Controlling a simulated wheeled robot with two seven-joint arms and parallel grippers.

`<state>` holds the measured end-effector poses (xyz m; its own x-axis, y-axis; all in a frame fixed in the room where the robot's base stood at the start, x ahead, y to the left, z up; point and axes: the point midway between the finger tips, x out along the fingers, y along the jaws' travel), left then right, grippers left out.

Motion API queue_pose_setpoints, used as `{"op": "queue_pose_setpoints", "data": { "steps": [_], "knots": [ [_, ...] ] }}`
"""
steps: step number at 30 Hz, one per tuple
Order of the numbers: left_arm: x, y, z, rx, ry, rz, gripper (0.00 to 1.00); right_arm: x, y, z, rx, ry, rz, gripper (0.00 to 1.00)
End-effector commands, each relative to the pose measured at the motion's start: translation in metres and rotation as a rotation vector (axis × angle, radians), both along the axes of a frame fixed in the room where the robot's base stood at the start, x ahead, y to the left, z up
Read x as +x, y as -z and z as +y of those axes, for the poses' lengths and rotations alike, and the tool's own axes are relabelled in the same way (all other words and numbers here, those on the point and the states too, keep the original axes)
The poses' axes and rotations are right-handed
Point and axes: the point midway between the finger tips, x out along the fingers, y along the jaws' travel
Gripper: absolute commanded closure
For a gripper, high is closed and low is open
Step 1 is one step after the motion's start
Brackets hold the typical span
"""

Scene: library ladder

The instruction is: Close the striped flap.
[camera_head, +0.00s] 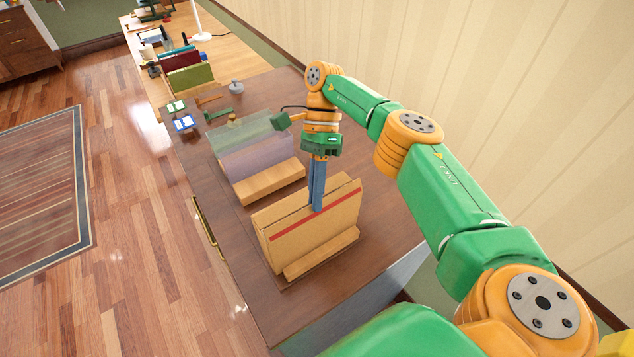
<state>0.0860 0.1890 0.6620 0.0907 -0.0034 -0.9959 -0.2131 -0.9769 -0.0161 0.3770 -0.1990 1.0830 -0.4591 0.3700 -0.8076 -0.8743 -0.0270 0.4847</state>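The striped flap (318,232) is a tan panel with a red stripe along its upper part. It stands raised and slightly tilted on the brown tabletop, behind a low tan block at its front foot. My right gripper (317,207) points down from above at the middle of the flap's upper edge. Its blue fingers look shut together, with the tips overlapping the edge just above the stripe. Whether they touch the flap, I cannot tell. My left gripper is out of view.
Beside the flap stand a clear greenish panel (242,132), a purple-tinted panel (256,158) and a wooden block (270,182). Farther back are small green and blue framed items (183,123) and upright books (190,75). A striped wall (440,70) bounds the right.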

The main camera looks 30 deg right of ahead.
Motion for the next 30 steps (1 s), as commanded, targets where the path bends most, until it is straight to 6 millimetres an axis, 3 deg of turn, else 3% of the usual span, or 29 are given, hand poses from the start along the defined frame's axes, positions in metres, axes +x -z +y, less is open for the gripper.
{"op": "queue_pose_setpoints", "data": {
  "steps": [8,9,12,21,27,30],
  "knots": [
    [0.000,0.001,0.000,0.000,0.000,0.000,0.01,0.000,0.001,0.000,-0.002,0.001,0.001,1.00],
    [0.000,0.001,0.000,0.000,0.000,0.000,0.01,0.000,0.001,0.000,-0.002,0.001,0.001,0.88],
    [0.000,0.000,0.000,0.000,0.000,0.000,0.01,0.000,0.001,0.000,-0.002,0.001,0.001,0.65],
    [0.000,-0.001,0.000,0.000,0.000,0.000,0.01,0.000,-0.001,0.000,-0.002,0.001,0.000,0.65],
    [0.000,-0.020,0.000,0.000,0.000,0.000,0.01,0.001,-0.036,-0.001,-0.004,0.000,-0.002,0.65],
    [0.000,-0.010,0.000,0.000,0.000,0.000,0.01,-0.005,-0.037,0.003,0.001,-0.002,-0.003,0.65]
  ]
}}
